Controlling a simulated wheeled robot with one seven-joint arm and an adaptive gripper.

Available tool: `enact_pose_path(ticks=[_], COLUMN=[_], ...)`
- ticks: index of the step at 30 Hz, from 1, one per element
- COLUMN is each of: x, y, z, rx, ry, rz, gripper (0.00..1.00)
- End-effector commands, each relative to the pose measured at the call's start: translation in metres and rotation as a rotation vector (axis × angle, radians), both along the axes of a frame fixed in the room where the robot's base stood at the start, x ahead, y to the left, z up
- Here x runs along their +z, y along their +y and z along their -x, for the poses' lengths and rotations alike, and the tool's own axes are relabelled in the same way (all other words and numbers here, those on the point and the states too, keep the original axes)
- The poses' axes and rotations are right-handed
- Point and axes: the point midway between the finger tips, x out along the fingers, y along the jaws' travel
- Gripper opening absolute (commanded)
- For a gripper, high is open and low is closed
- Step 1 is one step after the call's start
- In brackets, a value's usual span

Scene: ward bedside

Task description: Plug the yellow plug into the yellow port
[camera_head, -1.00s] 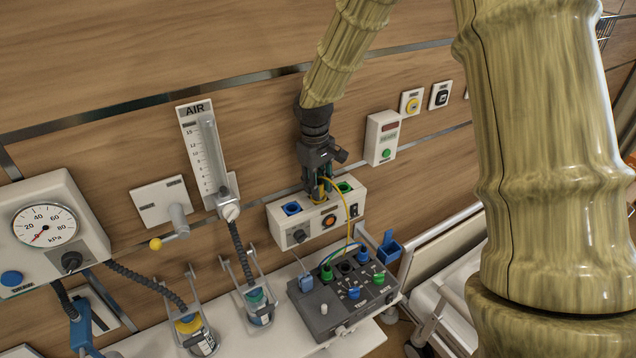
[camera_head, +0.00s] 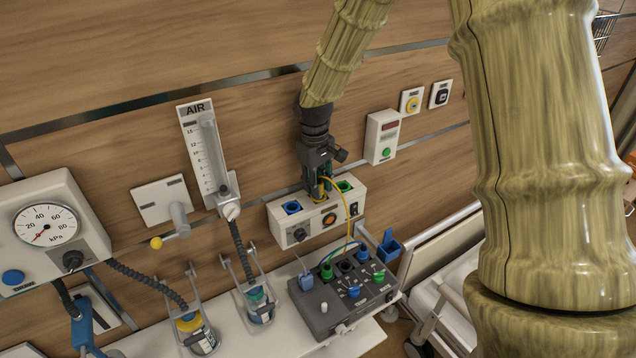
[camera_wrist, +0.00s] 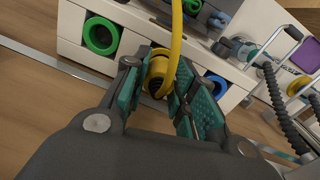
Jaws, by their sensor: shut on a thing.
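My gripper (camera_head: 320,190) points down at the white port box on the wall rail. In the wrist view, its teal-padded fingers (camera_wrist: 160,98) are shut on the yellow plug (camera_wrist: 158,70), with the yellow cable (camera_wrist: 176,40) arching up from it. The plug is at the middle of the box, between the green port (camera_wrist: 101,36) and the blue port (camera_wrist: 216,86). A bit of yellow (camera_head: 319,199) shows below the fingertips in the head view. The fingers and plug mostly hide the yellow port. I cannot tell how deep the plug sits.
The air flowmeter (camera_head: 208,150) is to the left.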

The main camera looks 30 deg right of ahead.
Motion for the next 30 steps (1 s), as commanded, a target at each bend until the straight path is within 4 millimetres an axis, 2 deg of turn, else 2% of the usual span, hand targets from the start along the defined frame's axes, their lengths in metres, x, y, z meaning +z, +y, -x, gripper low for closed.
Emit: enact_pose_path(ticks=[30], x=[-0.0077], y=[0.0], z=[0.0001], rx=[0.0], ry=[0.0], rz=[0.0], gripper=[0.03])
